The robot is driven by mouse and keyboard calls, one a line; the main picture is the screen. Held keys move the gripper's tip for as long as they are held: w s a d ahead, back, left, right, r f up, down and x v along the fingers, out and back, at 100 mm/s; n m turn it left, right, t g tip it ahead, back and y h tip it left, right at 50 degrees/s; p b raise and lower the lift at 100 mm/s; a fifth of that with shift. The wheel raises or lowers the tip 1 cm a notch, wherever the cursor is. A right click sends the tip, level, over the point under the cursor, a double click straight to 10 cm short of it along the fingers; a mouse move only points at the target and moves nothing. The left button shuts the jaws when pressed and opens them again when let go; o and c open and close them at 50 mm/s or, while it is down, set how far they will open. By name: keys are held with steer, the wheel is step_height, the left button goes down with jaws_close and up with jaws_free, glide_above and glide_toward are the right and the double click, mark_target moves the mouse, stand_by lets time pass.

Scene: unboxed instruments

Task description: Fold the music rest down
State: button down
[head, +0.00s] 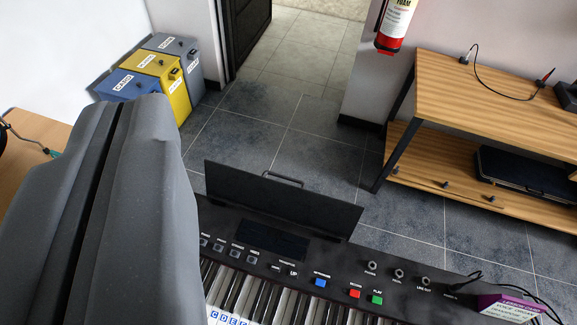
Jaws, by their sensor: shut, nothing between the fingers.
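The music rest (284,203) is a flat black panel standing up along the back edge of the black keyboard (330,258), tilted slightly. A thin handle (283,179) sticks up at the middle of its top edge. My gripper (128,105) is the large grey shape at the left, close to the camera. Its two halves are together with a dark seam between them, shut and empty.
A purple-topped box (508,308) sits at the keyboard's right end, near a cable. A wooden shelf unit (480,95) stands at the right, with a dark case (525,172) on its lower shelf. Blue, yellow and grey bins (160,68) stand at the back left. Tiled floor (300,130) behind the keyboard is clear.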

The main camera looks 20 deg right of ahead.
steer(key=w+d+f+m+g+p, duration=0.1)
steer(key=w+d+f+g+p, duration=0.2)
steer(key=w, duration=1)
steer(key=m+g+h+p, duration=0.1)
steer(key=m+g+p, duration=0.25)
steer(key=g, duration=0.25)
glide_above(280, 197)
steer(key=w+a, duration=0.1)
steer(key=w, duration=0.4)
step_height(280, 197, down, 22)
steer(key=d+f+m+g+p, duration=0.1)
steer(key=d+f+g, duration=0.1)
steer(key=f, duration=1)
steer(key=d+f+m+g+p, duration=0.1)
steer(key=d+f, duration=0.1)
steer(key=f, duration=1)
steer(key=shift+f+g+h, duration=0.15)
steer(key=shift+g+h, duration=0.25)
steer(key=shift+d+m, duration=0.1)
steer(key=shift+m, duration=0.15)
